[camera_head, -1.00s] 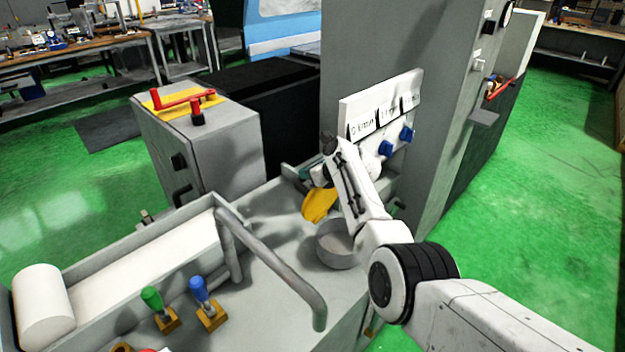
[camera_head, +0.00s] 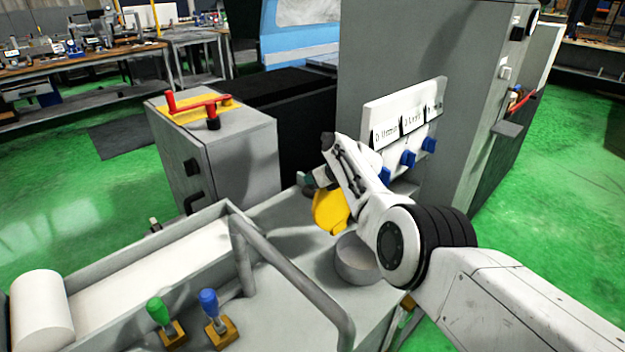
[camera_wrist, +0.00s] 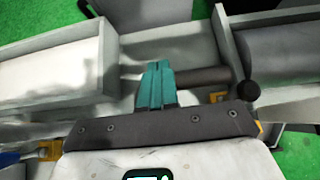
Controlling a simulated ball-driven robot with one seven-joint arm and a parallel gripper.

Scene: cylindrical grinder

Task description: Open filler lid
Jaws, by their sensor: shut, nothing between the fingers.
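A yellow rounded piece (camera_head: 330,210), which looks like the filler lid, stands steeply tilted on the grey machine top in the head view. A round grey cup-like filler neck (camera_head: 357,262) sits just in front of it. My arm hides part of the yellow piece's right side. My gripper (camera_head: 308,181) is just behind the yellow piece's upper left edge, pointing down; I cannot tell whether they touch. In the wrist view my teal fingers (camera_wrist: 158,85) are shut and empty, beside a dark grey rod (camera_wrist: 205,76) with a black knob (camera_wrist: 249,90).
A slanted grey handrail (camera_head: 290,275) rises at the front. Green (camera_head: 158,311) and blue (camera_head: 210,303) levers stand front left. A grey cabinet (camera_head: 225,155) with a red handle stands back left.

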